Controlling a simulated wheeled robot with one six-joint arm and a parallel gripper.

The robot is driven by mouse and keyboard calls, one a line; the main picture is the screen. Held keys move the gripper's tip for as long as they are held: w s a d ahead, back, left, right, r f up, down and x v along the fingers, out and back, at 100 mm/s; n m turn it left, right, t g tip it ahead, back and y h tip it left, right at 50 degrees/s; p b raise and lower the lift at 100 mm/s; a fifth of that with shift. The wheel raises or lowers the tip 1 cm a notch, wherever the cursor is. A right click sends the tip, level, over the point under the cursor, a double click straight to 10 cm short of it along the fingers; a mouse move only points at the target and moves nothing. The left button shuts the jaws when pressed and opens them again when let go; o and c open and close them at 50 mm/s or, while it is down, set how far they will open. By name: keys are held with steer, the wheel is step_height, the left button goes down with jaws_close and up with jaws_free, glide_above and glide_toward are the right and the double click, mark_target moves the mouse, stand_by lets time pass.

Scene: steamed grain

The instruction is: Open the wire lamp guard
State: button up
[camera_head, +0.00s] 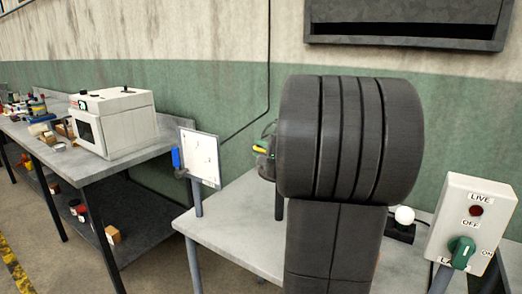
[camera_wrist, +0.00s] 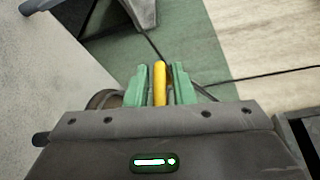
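The wire lamp guard (camera_head: 268,130) shows only as a thin curved edge left of my arm in the head view. My arm hides most of it and the lamp behind it. A yellow handle (camera_wrist: 160,84) lies between the green fingers of my gripper (camera_wrist: 160,86) in the wrist view.
A white bulb (camera_head: 404,214) stands on the bench at right, beside a control box (camera_head: 472,225) with a green knob and a dark red lamp. A white board (camera_head: 199,157) stands on the left of the bench. A white machine (camera_head: 115,120) sits on the left bench.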

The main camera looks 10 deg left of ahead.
steer(key=shift+f, duration=0.1)
jaws_close()
